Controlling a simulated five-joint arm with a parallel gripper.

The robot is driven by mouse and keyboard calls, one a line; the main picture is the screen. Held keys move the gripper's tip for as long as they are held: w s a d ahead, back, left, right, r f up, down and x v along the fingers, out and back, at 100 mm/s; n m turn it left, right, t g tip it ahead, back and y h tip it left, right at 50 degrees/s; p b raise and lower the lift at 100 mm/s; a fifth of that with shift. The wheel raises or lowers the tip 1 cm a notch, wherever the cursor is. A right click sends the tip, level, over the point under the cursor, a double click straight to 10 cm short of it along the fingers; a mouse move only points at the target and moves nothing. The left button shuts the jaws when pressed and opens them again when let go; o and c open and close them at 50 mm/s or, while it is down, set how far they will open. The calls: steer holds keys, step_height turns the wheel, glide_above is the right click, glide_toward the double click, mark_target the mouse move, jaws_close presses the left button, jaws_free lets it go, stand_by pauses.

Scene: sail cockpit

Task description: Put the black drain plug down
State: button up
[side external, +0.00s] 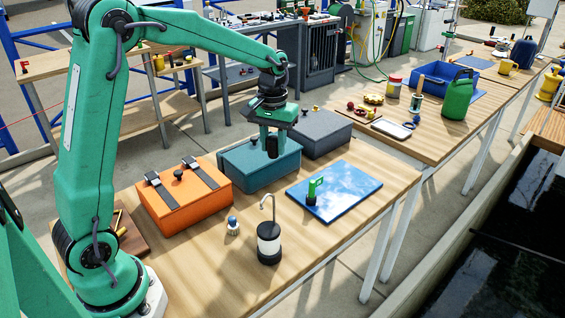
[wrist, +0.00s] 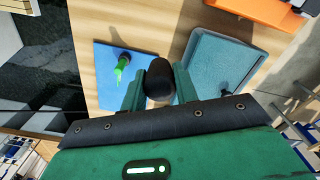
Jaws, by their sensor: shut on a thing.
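My gripper (side external: 272,140) is shut on the black drain plug (side external: 272,150), a dark rounded piece. It hangs below the fingers, in front of the teal box (side external: 245,172) in the side view; I cannot tell its exact height above the table. In the wrist view my gripper (wrist: 158,90) has its two green fingers on either side of the plug (wrist: 159,77). There the plug shows between the blue sheet (wrist: 100,95) and the teal box (wrist: 215,65). The underside of the plug is hidden.
An orange box (side external: 195,202) with black straps stands left of the teal box, a grey box (side external: 320,127) to its right. The table's front-right wood is bare.

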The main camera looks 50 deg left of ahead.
mark_target(274, 154)
steer(key=s+d, duration=0.3)
steer(key=shift+d+f, duration=0.25)
steer(key=shift+d, duration=0.15)
step_height(274, 154, down, 5)
steer(key=shift+w+a, duration=0.1)
steer(key=shift+f, duration=0.1)
steer(key=shift+f, duration=4.9)
steer(key=shift+f, duration=0.2)
steer(key=o, duration=0.9)
steer(key=shift+o, duration=0.2)
steer(key=shift+r, duration=0.15)
